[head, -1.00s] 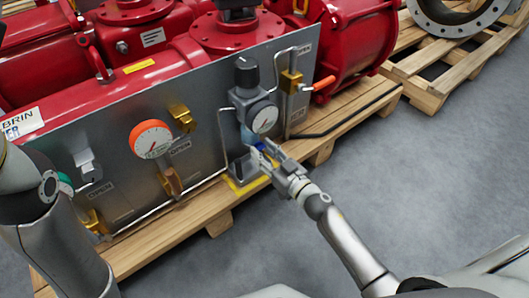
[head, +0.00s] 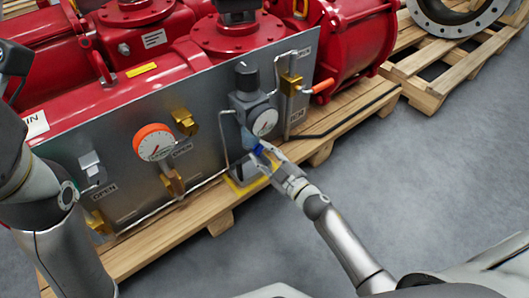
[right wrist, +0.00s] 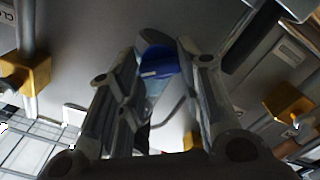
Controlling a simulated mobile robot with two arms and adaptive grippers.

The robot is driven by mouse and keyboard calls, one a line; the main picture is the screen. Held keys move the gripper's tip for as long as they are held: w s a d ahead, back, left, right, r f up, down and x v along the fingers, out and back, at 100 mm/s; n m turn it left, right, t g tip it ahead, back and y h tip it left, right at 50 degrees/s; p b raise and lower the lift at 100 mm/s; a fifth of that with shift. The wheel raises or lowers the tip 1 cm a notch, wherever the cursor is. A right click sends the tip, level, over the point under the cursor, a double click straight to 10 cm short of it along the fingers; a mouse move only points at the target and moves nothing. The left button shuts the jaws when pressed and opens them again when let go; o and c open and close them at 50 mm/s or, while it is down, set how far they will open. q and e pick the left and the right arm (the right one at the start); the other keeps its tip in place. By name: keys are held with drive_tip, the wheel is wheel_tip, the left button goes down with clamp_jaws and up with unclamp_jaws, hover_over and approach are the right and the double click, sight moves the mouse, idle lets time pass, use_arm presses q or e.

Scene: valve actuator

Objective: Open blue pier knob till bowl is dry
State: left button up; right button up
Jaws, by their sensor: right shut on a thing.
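The blue knob (head: 259,149) sits low on the filter unit under the round gauge, at the right end of the grey panel. My right gripper (head: 266,153) reaches up from the lower right and is shut on this blue knob. In the right wrist view, the knob (right wrist: 158,62) shows between the two fingers (right wrist: 155,75). The clear bluish bowl (head: 248,138) is just above and left of the knob, partly hidden by the gripper. The water level in it is too small to tell. My left arm stands at the left edge; its gripper is not in view.
A yellow-rimmed tray (head: 238,185) lies below the bowl on the wooden pallet (head: 180,222). The grey floor (head: 400,190) at the right is clear.

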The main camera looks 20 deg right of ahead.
drive_tip(key=n, duration=0.2)
drive_tip(key=shift+n, duration=0.4)
drive_tip(key=n, duration=0.4)
drive_tip(key=shift+f, duration=0.1)
drive_tip(key=shift+n, duration=1.6)
drive_tip(key=o, duration=1)
drive_tip(key=shift+s, duration=0.15)
